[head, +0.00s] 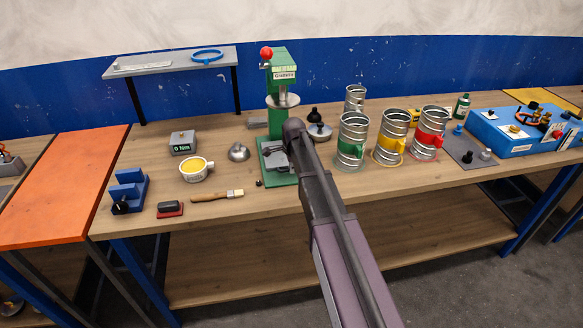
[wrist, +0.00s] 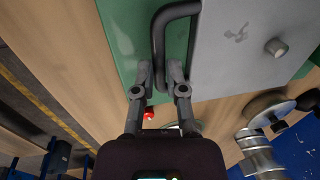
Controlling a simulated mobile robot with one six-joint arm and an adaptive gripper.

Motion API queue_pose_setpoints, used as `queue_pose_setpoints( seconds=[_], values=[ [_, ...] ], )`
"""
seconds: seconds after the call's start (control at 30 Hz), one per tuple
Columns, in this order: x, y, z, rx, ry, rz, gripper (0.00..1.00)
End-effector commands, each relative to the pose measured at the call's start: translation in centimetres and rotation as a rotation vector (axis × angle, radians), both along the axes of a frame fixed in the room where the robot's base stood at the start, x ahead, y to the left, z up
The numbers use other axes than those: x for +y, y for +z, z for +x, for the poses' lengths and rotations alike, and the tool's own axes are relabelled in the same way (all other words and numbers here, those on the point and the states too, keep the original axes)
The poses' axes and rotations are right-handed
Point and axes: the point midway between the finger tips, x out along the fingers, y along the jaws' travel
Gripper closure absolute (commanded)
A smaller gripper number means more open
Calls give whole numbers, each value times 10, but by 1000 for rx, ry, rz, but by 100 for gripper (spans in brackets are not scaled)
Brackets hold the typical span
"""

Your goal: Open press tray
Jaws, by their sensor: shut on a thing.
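The green press (head: 279,120) with a red knob stands in the middle of the workbench in the head view. In the wrist view its tray is a flat grey plate (wrist: 235,60) with a small round stud, over the green base (wrist: 130,40). A dark U-shaped handle (wrist: 158,35) sits at the tray's left edge. My gripper (wrist: 160,72) is shut on the handle, with one finger on each side of its bar. In the head view my arm covers part of the press base, and the tray is hard to make out.
Metal duct pieces with green (head: 353,143), yellow (head: 390,138) and red (head: 430,135) bands stand right of the press. A brush (head: 218,195), a yellow-filled cup (head: 195,169) and a metal funnel-like part (head: 238,152) lie to the left. A blue box (head: 515,130) stands far right.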

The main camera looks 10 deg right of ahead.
Motion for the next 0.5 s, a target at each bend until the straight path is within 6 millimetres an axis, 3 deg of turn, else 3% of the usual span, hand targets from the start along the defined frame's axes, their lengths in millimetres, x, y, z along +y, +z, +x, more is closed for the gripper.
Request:
queue_pose_setpoints(
  seconds=[0.27, 0.5],
  values=[
    [0, 0, -14, 1, 0, 0, 100],
    [0, 0, -60, 2, 0, 0, 100]
  ],
)
